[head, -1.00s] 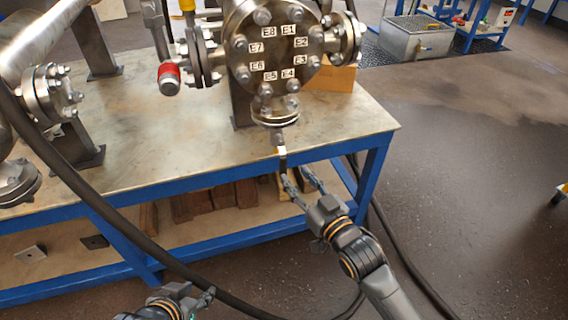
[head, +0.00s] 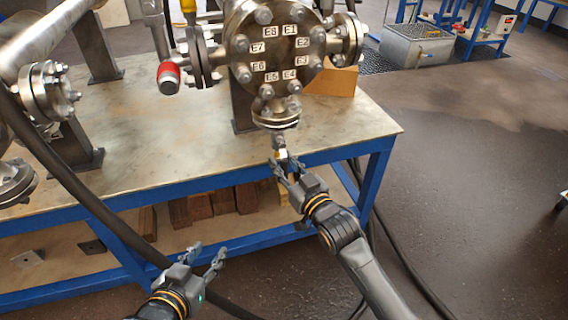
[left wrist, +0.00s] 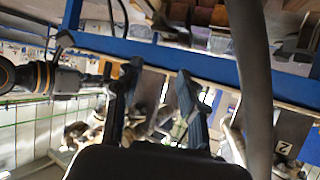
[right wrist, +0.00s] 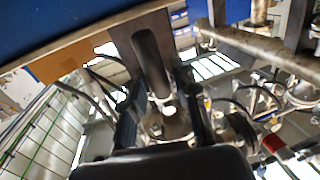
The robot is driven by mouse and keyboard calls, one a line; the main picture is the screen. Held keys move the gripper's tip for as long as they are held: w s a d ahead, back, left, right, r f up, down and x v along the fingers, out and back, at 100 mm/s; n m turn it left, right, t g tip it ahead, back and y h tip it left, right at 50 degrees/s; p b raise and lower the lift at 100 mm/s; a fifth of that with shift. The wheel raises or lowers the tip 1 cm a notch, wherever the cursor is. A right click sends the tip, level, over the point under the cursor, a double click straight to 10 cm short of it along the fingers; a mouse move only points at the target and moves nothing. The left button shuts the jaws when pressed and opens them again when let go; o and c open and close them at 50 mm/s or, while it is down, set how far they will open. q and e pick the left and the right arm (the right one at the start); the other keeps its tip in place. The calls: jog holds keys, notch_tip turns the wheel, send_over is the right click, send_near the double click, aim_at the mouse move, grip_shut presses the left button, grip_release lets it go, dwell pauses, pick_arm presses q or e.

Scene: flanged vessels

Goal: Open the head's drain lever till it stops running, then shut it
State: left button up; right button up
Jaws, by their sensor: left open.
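The round vessel head (head: 280,50) carries labels E1 to E8 and stands over the table's front. Below it a flanged drain (head: 276,115) ends in a small fitting with a brass-coloured part (head: 281,154). My right gripper (head: 285,162) is just under this fitting, fingers apart on either side. In the right wrist view a dark, round-ended bar (right wrist: 150,62), apparently the drain lever, shows between the open fingers, with a bright metal fitting (right wrist: 172,120) behind. Contact is unclear. I see no running stream. My left gripper (head: 208,256) is open and empty, low in front of the table.
The blue-framed table (head: 330,150) has a lower shelf with wooden blocks (head: 200,206). A thick black hose (head: 100,210) crosses in front on the left and shows near my left gripper (left wrist: 252,80). Dark, shiny floor (head: 470,210) lies open to the right.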

grip_shut()
